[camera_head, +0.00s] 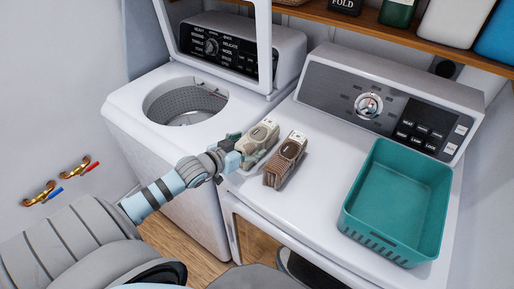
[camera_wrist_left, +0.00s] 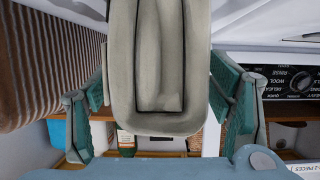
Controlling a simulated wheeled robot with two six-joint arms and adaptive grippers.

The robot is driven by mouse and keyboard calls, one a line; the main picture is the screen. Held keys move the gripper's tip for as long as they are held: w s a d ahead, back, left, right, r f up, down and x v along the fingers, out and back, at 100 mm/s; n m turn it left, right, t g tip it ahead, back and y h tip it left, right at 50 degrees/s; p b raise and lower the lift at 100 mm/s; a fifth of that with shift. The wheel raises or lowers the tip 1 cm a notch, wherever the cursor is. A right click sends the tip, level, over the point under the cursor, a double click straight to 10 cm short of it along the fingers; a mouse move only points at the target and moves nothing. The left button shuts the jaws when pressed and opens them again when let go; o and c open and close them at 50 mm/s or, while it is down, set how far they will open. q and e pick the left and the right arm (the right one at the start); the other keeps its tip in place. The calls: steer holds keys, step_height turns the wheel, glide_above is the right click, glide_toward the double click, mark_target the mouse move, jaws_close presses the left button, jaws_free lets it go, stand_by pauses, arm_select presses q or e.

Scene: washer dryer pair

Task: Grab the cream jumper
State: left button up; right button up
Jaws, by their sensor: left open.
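The cream jumper (camera_head: 258,138) is a folded bundle on the dryer top, near its left edge. It fills the upper middle of the left wrist view (camera_wrist_left: 160,110). My left gripper (camera_head: 233,150) is at the near-left end of the jumper. In the left wrist view its green-padded fingers (camera_wrist_left: 160,85) stand open, one on each side of the jumper. A narrow gap shows by the left finger; the right finger is very close to the cloth, and I cannot tell whether it touches. My right gripper is not in view.
A brown ribbed folded garment (camera_head: 285,161) lies just right of the jumper. A teal basket (camera_head: 397,250) stands on the right of the dryer top (camera_head: 325,190). The washer (camera_head: 135,105), lid up, is at left. A shelf (camera_head: 400,35) runs above the back.

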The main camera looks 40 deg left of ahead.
arm_select(q)
steer(key=x, duration=0.2)
steer(key=shift+w+f+b, duration=0.2)
steer(key=shift+f+b, duration=0.05)
steer(key=shift+b, duration=0.05)
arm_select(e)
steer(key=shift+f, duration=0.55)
arm_select(q)
steer(key=shift+r, duration=0.15)
steer(key=c, duration=1.4)
